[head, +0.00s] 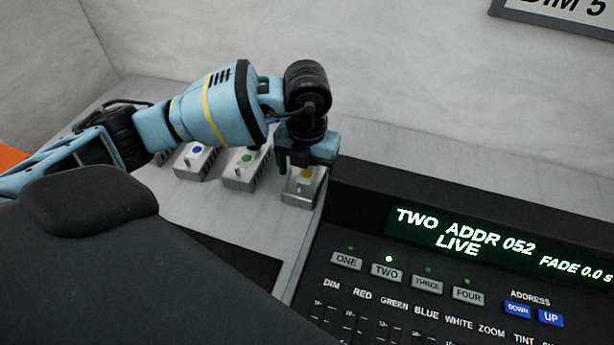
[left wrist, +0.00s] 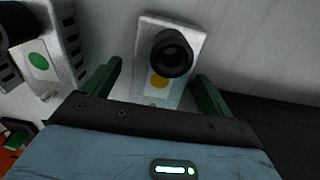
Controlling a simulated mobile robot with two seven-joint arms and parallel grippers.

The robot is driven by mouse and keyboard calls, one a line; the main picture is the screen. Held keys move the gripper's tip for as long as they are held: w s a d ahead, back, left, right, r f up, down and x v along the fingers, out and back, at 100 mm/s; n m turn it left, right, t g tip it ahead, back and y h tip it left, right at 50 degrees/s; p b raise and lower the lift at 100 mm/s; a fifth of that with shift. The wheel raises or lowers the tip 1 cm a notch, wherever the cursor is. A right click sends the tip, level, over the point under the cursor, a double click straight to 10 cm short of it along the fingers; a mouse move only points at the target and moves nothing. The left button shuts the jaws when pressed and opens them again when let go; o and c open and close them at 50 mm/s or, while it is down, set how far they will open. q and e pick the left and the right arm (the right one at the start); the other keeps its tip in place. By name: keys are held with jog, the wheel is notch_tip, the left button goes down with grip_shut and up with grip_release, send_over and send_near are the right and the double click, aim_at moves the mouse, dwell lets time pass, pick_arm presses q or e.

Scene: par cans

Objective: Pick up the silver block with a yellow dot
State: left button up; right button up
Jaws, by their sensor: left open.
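The silver block with a yellow dot (head: 301,188) stands on the grey table beside the black console in the head view. In the left wrist view the same block (left wrist: 189,32) shows its yellow dot and a dark round knob on its face. My left gripper (head: 303,168) points down at this block in the head view and partly covers it. In the left wrist view the open green fingers (left wrist: 158,88) lie on either side of the block, with gaps between them and it. I cannot tell how far the fingertips reach down along it. My right gripper is in neither view.
A green-dot block (head: 243,169) stands just left, and another silver block (head: 195,161) farther left. The black lighting console (head: 450,240) with its lit display sits close on the right. A pale wall rises behind. A strip of bare table (head: 250,220) lies in front.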

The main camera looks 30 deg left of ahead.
aim_at(307, 174)
pick_arm(q)
jog(key=shift+r, duration=0.1)
jog(key=c, duration=1.5)
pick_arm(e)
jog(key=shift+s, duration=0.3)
pick_arm(q)
jog(key=shift+o, duration=0.2)
